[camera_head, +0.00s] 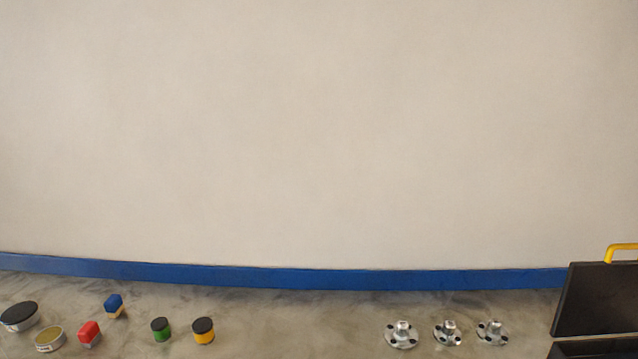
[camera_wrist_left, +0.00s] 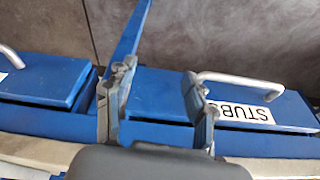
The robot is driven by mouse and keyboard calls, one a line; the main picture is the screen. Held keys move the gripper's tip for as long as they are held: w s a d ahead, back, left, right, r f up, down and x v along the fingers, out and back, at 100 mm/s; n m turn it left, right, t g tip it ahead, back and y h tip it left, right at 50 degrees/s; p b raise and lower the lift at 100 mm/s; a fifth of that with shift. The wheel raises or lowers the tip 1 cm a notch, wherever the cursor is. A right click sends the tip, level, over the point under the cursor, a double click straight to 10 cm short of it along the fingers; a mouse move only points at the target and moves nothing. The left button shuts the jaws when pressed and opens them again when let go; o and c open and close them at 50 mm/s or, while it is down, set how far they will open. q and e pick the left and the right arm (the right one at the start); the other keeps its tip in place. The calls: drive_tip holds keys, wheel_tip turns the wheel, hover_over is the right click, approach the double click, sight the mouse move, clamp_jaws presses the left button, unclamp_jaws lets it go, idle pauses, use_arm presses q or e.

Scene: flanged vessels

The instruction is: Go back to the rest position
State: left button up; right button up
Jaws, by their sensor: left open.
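My left gripper (camera_wrist_left: 158,85) shows in the left wrist view, its two fingers spread apart with nothing between them. It is in front of blue drawer-like units; one (camera_wrist_left: 270,105) carries a metal handle and a white label reading "STUBS". I cannot tell how far the fingers are from the blue surface. Neither gripper shows in the head view, and my right gripper is in no view.
In the head view, three metal flanged parts (camera_head: 448,333) stand on the worktop (camera_head: 290,325). A dark case (camera_head: 597,300) with a yellow handle is at right. Red (camera_head: 88,332), blue (camera_head: 114,305), green (camera_head: 161,329) and yellow (camera_head: 203,331) items and two round tins are at left.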

use_arm(q)
wheel_tip(320, 180, down, 14)
drive_tip(key=s, duration=0.3)
drive_tip(key=s+a+f+g+b, duration=0.2)
drive_tip(key=s+a+f, duration=0.1)
drive_tip(key=s+f, duration=1.4)
drive_tip(key=shift+a+f, duration=0.15)
drive_tip(key=shift+f, duration=0.6)
